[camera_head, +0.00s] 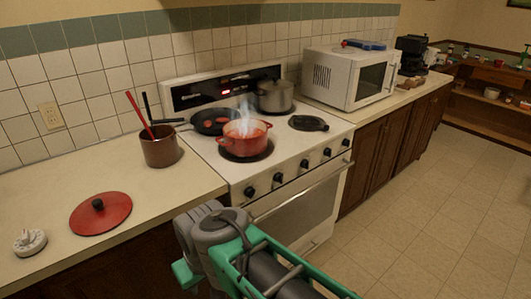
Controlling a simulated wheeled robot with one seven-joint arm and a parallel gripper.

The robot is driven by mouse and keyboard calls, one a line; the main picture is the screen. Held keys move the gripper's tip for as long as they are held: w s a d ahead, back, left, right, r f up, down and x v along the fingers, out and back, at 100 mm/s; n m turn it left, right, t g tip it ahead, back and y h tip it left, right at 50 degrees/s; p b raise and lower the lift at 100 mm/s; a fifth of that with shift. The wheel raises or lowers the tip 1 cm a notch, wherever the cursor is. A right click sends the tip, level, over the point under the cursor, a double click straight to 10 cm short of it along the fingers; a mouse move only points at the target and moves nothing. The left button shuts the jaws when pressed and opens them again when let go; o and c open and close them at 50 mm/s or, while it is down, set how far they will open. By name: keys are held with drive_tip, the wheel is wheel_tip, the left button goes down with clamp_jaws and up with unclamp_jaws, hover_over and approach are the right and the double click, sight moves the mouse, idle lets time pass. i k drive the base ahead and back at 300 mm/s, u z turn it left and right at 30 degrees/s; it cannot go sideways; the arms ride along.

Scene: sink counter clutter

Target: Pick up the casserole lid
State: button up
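The casserole lid (108,216) is a round red lid with a black knob on top. It lies flat on the left counter, knob up. A red casserole pot (245,142) stands uncovered on the front left burner, with steam rising from it. My gripper (187,272) is at the bottom middle of the view, in front of the counter edge, to the right of the lid and apart from it. Its fingers are mostly hidden by my grey and green wrist, so I cannot tell whether it is open or shut.
A white kitchen timer (30,242) lies left of the lid. A brown utensil crock (160,151) stands behind it to the right. The stove holds a black frying pan (208,127) and a grey pot (276,101). A white microwave (347,79) stands farther right. The floor at right is clear.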

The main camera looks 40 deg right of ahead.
sight(101, 212)
drive_tip(key=z, duration=0.85)
drive_tip(key=i, duration=1)
drive_tip(key=z, duration=0.1)
drive_tip(key=k, duration=0.4)
drive_tip(key=u, duration=2.55)
drive_tip(key=i, duration=1)
drive_tip(key=u, duration=0.95)
